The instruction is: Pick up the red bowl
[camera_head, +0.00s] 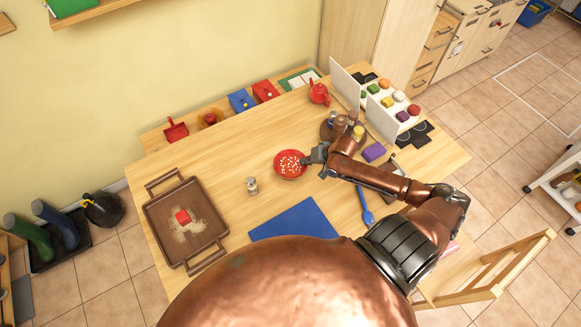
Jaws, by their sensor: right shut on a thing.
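The red bowl (289,165) is on or just above the wooden table, near its middle, with small white bits inside it. My right gripper (307,160) is at the bowl's right rim and is shut on it. The fingertips are small and dark here, and the part of the rim between them is hidden. I cannot tell whether the bowl is lifted off the table. My left gripper is not in view.
A brown tray (160,211) with a red block stands at the left. A small glass shaker (252,185) and a blue mat (297,221) are near the bowl.

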